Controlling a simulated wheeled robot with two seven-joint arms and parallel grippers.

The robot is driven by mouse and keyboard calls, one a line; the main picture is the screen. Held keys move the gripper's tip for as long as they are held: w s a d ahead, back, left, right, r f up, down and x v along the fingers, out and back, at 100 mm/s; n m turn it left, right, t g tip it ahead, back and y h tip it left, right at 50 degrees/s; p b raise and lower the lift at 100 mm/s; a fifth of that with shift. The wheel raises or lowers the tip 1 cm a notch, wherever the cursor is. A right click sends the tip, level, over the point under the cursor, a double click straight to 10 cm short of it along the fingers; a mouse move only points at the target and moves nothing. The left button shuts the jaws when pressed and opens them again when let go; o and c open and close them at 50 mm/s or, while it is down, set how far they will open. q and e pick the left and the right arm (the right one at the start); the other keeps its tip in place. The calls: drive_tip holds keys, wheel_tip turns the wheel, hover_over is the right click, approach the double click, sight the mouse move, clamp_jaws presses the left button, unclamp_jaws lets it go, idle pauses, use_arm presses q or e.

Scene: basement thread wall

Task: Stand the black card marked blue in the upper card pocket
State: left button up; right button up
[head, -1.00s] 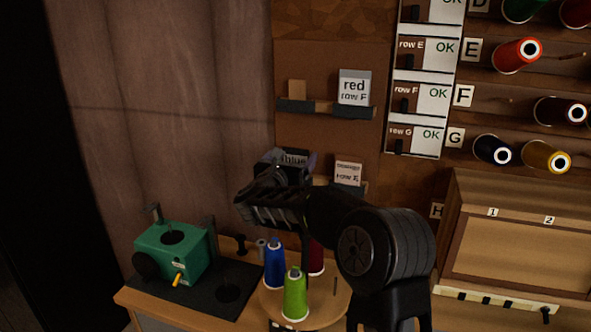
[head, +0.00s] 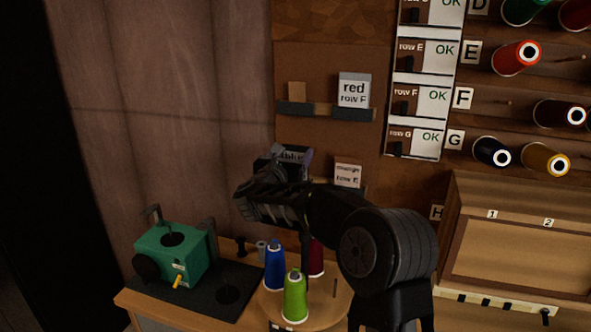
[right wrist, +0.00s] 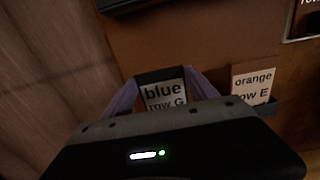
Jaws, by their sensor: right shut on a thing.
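The black card marked blue, row G (right wrist: 163,90), stands upright between the purple fingertips of my right gripper (right wrist: 160,92) in the right wrist view. In the head view my right gripper (head: 292,160) hides much of the card (head: 291,153), in front of the board, left of the orange card. Whether the card's lower edge still touches the lower ledge is hidden. The upper card pocket (head: 294,109) is the left dark pocket on the upper ledge, with a small tan piece behind it and no black card in it. My left gripper is out of view.
A red row F card (head: 355,88) stands at the upper ledge's right. An orange row E card (head: 347,173) stands at the lower ledge. Blue (head: 274,266) and green (head: 295,296) spools and a green machine (head: 171,252) stand below. The board between the ledges is clear.

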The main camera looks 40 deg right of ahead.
wheel_tip(320, 180, up, 4)
drive_tip(key=shift+f+p, duration=0.25)
drive_tip(key=shift+p, duration=0.2)
idle(0.4)
